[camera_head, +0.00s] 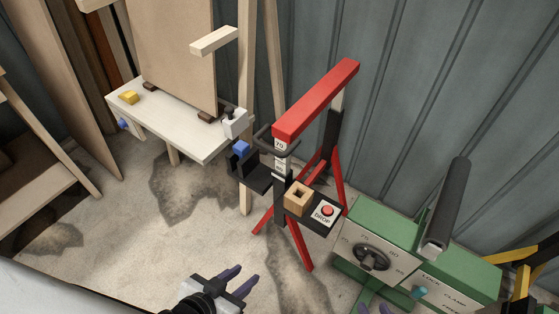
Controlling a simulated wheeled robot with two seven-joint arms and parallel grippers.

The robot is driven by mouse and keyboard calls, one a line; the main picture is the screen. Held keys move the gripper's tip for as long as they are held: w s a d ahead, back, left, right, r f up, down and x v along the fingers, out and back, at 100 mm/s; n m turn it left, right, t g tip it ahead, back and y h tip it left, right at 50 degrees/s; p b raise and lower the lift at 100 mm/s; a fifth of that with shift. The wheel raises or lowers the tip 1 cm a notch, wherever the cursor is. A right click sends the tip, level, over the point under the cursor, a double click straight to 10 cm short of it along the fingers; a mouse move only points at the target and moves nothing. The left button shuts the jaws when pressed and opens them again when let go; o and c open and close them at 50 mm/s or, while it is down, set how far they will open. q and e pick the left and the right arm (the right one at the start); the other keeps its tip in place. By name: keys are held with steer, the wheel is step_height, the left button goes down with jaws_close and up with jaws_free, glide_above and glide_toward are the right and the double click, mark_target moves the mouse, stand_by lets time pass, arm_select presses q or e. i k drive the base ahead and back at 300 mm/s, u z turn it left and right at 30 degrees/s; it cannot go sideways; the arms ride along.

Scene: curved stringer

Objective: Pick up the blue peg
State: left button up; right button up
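The blue peg (241,148) looks like a small blue block. It stands in a black holder on the left side of the red-legged stand, near the middle of the view. My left gripper (240,276) is at the bottom, below and well apart from the peg. Its two purple fingers are spread with nothing between them. Only purple fingertips of my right gripper (375,309) show at the bottom edge; the rest is cut off. A wooden block with a square hole (298,198) sits on the stand's black shelf, right of the peg.
A red bar (317,98) tops the stand. A "DROP" button (327,211) is beside the wooden block. A green clamp machine (385,232) stands at the lower right. A white table (185,132) with a yellow block (129,97) is at the left. Concrete floor is clear before the stand.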

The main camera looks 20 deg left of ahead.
mark_target(240, 148)
steer(key=z, duration=3.1)
steer(key=k, duration=2.3)
steer(key=u, duration=2.4)
steer(key=i, duration=0.55)
steer(key=z, duration=0.05)
